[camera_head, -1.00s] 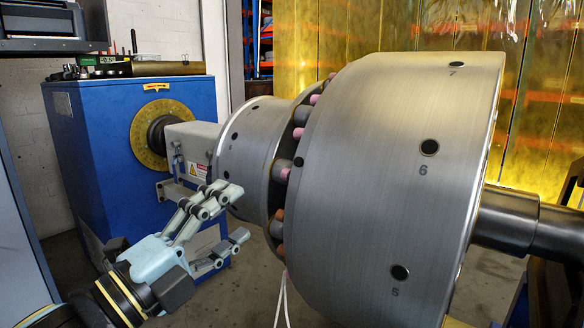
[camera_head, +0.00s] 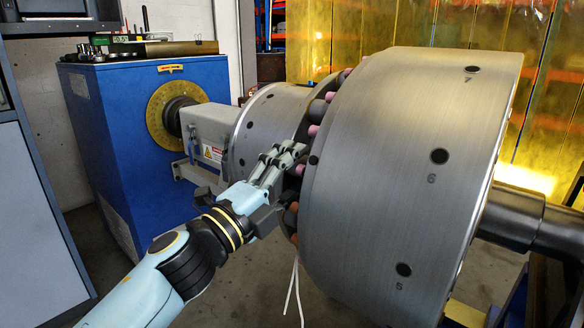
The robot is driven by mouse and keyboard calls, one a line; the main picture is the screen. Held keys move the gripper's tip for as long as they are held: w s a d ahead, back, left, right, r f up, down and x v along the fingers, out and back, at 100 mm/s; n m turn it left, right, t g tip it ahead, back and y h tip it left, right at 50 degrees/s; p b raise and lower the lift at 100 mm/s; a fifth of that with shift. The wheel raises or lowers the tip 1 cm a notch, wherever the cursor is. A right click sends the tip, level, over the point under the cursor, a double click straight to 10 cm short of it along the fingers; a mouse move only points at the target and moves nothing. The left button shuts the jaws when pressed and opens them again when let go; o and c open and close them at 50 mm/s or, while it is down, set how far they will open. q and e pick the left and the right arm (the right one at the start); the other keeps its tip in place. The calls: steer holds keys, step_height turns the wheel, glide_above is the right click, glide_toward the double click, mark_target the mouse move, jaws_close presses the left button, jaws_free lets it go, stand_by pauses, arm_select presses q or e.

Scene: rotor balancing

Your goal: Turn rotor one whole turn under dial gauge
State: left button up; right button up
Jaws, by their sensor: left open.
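The rotor's large steel drum (camera_head: 380,190) fills the right half of the head view, with dark holes marked 5, 6 and 7. A smaller drum (camera_head: 265,125) joins it on the left, and pink, grey and brown pegs (camera_head: 313,131) ring the gap between them. My left gripper (camera_head: 291,178) is open at this gap, its upper fingers near the pegs and over the smaller drum's edge. Whether it touches a peg I cannot tell; its lower finger is partly hidden. I cannot make out a dial gauge. My right gripper is not in view.
A blue machine housing (camera_head: 115,150) with a yellow graduated disc (camera_head: 165,107) stands left, and a grey cabinet (camera_head: 35,220) is nearer. A shaft (camera_head: 510,218) leaves the drum at right. White cables (camera_head: 291,295) hang below the gap. Floor is clear below my arm.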

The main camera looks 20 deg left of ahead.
arm_select(q)
steer(key=shift+c, duration=0.4)
steer(key=shift+s+f, duration=0.1)
steer(key=c, duration=1.1)
jaws_close()
steer(key=shift+f, duration=0.2)
